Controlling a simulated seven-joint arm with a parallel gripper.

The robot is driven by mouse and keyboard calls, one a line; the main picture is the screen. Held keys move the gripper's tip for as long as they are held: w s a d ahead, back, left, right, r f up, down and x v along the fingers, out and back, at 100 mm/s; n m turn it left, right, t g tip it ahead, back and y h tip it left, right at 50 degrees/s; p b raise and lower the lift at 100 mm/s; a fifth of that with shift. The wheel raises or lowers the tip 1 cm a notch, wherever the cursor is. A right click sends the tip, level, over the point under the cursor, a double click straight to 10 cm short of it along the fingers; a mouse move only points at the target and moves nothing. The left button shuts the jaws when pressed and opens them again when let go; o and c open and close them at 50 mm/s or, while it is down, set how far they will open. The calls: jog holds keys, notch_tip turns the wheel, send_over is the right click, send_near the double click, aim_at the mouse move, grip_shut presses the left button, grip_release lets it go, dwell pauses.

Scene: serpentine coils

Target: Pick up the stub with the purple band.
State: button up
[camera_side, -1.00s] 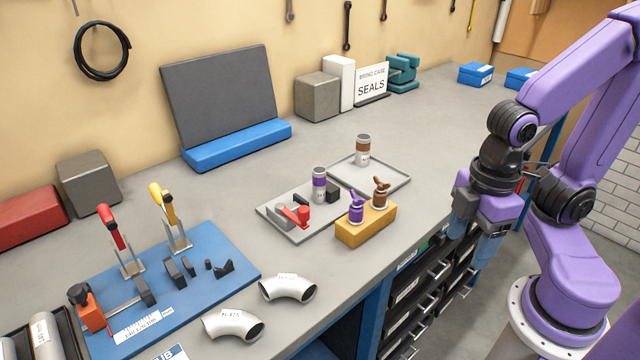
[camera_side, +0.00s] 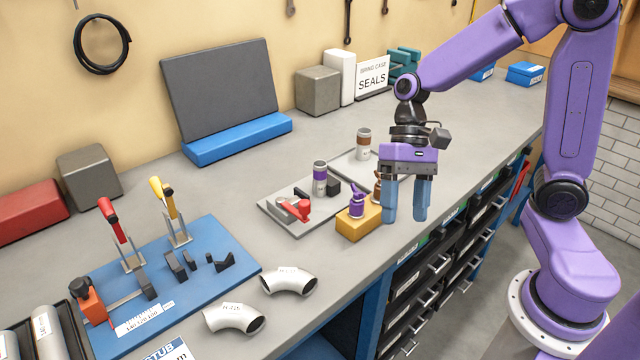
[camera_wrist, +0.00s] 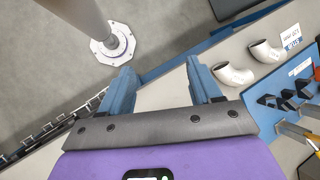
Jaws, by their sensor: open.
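The stub with the purple band (camera_side: 320,178) stands upright on a small grey fixture plate (camera_side: 272,208) in the side view. It is a silvery cylinder with a dark top and a purple band. A similar stub with a brown band (camera_side: 363,145) stands behind it to the right, on a grey tray (camera_side: 348,163). My gripper (camera_side: 407,216) points down with its blue fingers apart and empty, to the right of the purple-banded stub and near the bench front. The fingers also show in the wrist view (camera_wrist: 162,84), where neither stub is visible.
A red clamp (camera_side: 295,209) lies on the fixture plate. Two pipe elbows (camera_side: 289,281) (camera_side: 233,318) lie at the front left.

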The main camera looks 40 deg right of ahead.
jog(key=w+d+m+t+y, duration=0.1)
jog(key=w+d+m+y, duration=0.25)
jog(key=w+m, duration=0.45)
jog(key=m+t+y, duration=0.5)
jog(key=m+t, duration=0.3)
jog(key=m, duration=0.3)
send_near(315, 168)
jog(key=shift+h, duration=0.25)
jog(key=x, duration=0.5)
jog(key=shift+w+d+r, duration=0.1)
jog(key=shift+w+r, duration=0.1)
jog(key=shift+w, duration=0.1)
jog(key=shift+f+x, duration=0.15)
jog(key=shift+x, duration=1.25)
jog(key=shift+f+x, duration=0.1)
jog(key=shift+x, duration=1.3)
jog(key=shift+s+d+t, duration=0.1)
jog(key=shift+t, duration=0.2)
jog(key=c, duration=1.1)
